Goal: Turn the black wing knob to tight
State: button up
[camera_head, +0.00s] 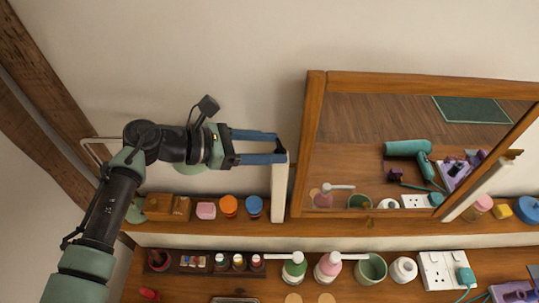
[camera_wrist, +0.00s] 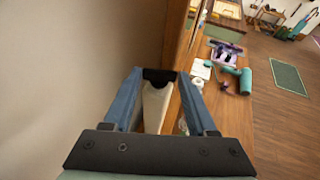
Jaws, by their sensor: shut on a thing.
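My gripper (camera_head: 281,148) reaches in from the left to the left side of the tilted, wood-framed mirror (camera_head: 312,135). Its two blue fingers end at the top of a white post (camera_head: 279,195) beside the frame. In the wrist view, the black wing knob (camera_wrist: 159,75) is between the fingertips, at the top of the white post (camera_wrist: 155,105), and my gripper is shut on it. In the head view the fingers hide most of the knob. No tight mark can be made out.
Pump bottles (camera_head: 294,268), a green cup (camera_head: 370,269) and a socket (camera_head: 442,269) stand on the lower counter. The wall is close on the left.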

jog(key=shift+w+f+m+g+h+b, duration=0.1)
jog(key=shift+w+m+g+h+b, duration=0.05)
jog(key=shift+m+g+b, duration=0.55)
jog(key=shift+w+f+m+g+h+b, duration=0.1)
jog(key=shift+w+m+g+h+b, duration=0.05)
jog(key=shift+m+g+b, duration=0.55)
jog(key=shift+a+r+g+b, duration=0.1)
jog(key=shift+r+g+b, duration=0.05)
jog(key=shift+g+b, duration=0.25)
jog(key=o, duration=1.4)
jog(key=shift+c, duration=0.2)
